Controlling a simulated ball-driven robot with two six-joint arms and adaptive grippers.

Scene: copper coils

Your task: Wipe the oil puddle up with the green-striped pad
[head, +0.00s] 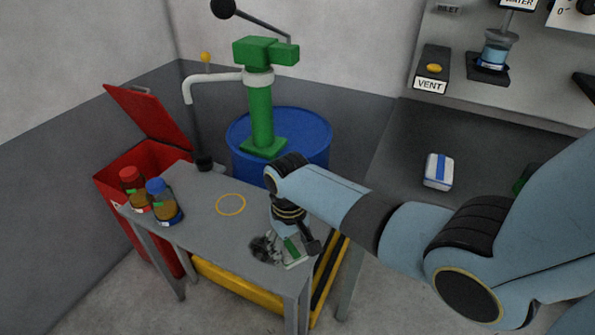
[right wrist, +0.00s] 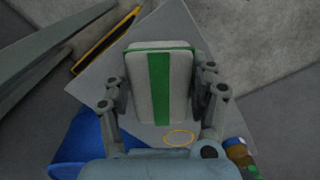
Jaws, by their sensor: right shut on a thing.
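The green-striped pad (head: 291,246) is white with a green band, and sits at the front right of the grey table (head: 200,190). My right gripper (head: 288,243) is shut on it from above. In the right wrist view the pad (right wrist: 140,80) fills the space between the fingers (right wrist: 162,88), its stripe running lengthwise. The dark oil puddle (head: 260,248) lies on the table just left of the pad, partly covered by the pad and gripper. It is hidden in the right wrist view. I cannot tell whether the pad touches the table. My left gripper is out of view.
Two bottles, one red-capped (head: 131,178) and one blue-capped (head: 160,190), stand at the table's left. A yellow ring (head: 231,204) marks the middle. A blue drum (head: 310,135) with a green pump (head: 260,110) stands behind. A blue-striped pad (head: 432,172) lies on the right bench.

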